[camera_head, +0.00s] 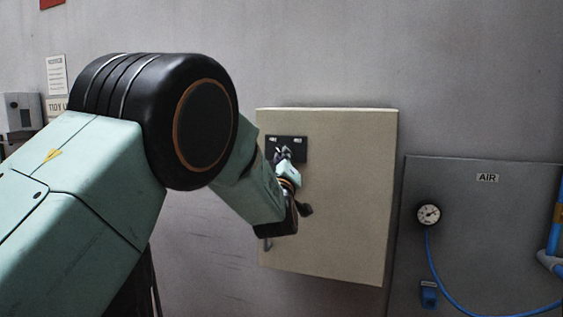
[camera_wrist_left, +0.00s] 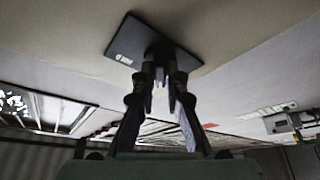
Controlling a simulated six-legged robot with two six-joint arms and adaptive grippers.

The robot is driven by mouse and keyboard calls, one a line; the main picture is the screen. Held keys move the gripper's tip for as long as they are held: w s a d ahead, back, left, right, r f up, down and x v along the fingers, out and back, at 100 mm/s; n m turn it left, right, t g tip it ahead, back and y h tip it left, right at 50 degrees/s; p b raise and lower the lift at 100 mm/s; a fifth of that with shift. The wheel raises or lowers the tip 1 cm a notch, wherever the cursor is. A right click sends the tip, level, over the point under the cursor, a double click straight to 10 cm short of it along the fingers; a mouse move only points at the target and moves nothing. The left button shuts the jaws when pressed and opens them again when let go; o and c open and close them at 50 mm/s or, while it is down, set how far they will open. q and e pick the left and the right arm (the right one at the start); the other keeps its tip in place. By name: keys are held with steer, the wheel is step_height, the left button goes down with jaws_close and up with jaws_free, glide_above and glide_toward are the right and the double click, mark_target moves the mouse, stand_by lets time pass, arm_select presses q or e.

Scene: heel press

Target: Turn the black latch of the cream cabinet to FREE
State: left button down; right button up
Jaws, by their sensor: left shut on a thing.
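The cream cabinet (camera_head: 345,200) hangs on the grey wall right of the middle in the head view, its door closed. A black latch plate (camera_head: 299,143) with two small white labels sits near its top left. The plate also shows in the left wrist view (camera_wrist_left: 118,66), where the black latch (camera_wrist_left: 158,52) stands out from it. My left gripper (camera_head: 283,157) is at the plate, and in the left wrist view its two fingers (camera_wrist_left: 160,78) are shut on the latch. The labels are too small to read, and the fingers partly hide the latch. My right gripper is not in view.
A dark grey panel marked AIR (camera_head: 470,190) is right of the cabinet, with a round gauge (camera_head: 428,215) and a blue hose (camera_head: 434,265). A grey box (camera_head: 22,110) and notices (camera_head: 57,75) are on the wall at the far left.

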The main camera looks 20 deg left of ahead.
arm_select(q)
steer(key=shift+n+g+y, duration=0.3)
steer(key=shift+n, duration=0.5)
steer(key=c, duration=1.4)
jaws_free()
